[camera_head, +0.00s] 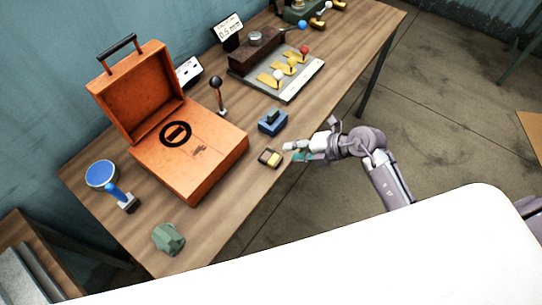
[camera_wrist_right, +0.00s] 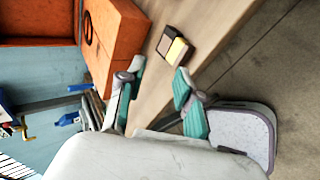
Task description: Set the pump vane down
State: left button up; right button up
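No part that I can clearly name as the pump vane shows. A small dark-edged block or tray (camera_head: 269,158) with a pale part and a yellow part lies on the wooden table (camera_head: 222,218) near its front edge. It also shows in the right wrist view (camera_wrist_right: 174,45), beyond the fingertips. My right gripper (camera_head: 297,151) is at the table's front edge, just right of this small piece and apart from it. In the right wrist view its teal-padded fingers (camera_wrist_right: 155,86) are spread with nothing between them. My left gripper is out of view.
An open orange case (camera_head: 210,150) stands on the table. Around it are a blue block (camera_head: 272,122), a black-knobbed lever (camera_head: 218,95), a blue-disc stand (camera_head: 101,174) and a green lump (camera_head: 168,239). A plate with coloured-knob levers (camera_head: 290,82) lies farther back.

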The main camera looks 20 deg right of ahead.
notch_tip(320, 180, up, 8)
jog(key=s+d+p, duration=0.1)
jog(key=d+p, duration=0.1)
jog(key=p, duration=0.5)
jog(key=shift+s, duration=0.25)
jog(key=shift+a+f, duration=0.15)
jog(key=shift+f, duration=0.05)
